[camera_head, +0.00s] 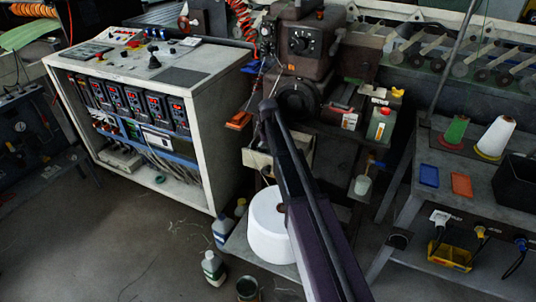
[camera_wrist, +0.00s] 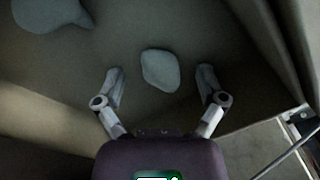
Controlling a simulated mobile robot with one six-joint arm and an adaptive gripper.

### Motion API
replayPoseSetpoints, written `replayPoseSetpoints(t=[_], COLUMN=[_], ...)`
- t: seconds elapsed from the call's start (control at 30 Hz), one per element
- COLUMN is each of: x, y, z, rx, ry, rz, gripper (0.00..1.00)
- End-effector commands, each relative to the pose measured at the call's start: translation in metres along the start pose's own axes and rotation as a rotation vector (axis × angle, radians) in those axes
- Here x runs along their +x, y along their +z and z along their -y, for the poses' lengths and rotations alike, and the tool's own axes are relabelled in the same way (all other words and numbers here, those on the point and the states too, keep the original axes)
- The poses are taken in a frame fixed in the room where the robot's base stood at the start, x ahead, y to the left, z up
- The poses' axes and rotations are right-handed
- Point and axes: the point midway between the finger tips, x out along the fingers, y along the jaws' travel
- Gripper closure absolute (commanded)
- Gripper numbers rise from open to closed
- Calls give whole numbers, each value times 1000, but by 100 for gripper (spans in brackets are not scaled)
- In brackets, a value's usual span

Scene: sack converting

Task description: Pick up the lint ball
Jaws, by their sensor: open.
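A pale grey-blue rounded lump, which looks like the lint ball (camera_wrist: 160,70), lies on a dull brown-grey surface in the wrist view. My gripper (camera_wrist: 161,78) is open, with one finger on each side of the lump and a clear gap to both. Neither finger appears to touch it. How high the fingertips are above the surface is hard to tell. In the head view my arm reaches toward the machine, and neither the gripper nor the lump can be made out there.
A larger grey lump (camera_wrist: 52,12) lies at the upper left of the wrist view. A raised wall (camera_wrist: 288,50) runs along the right. In the head view, a cream box (camera_head: 255,161) and a white spool (camera_head: 268,228) are close to my arm.

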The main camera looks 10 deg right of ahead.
Motion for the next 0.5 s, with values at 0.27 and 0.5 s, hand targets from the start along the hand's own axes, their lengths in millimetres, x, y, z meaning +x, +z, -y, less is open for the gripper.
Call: replayPoseSetpoints(t=[0.27, 0.5], x=[0, 0], y=[0, 0], z=[0, 0], rx=[0, 0], ry=[0, 0], rz=[0, 0], gripper=[10, 19])
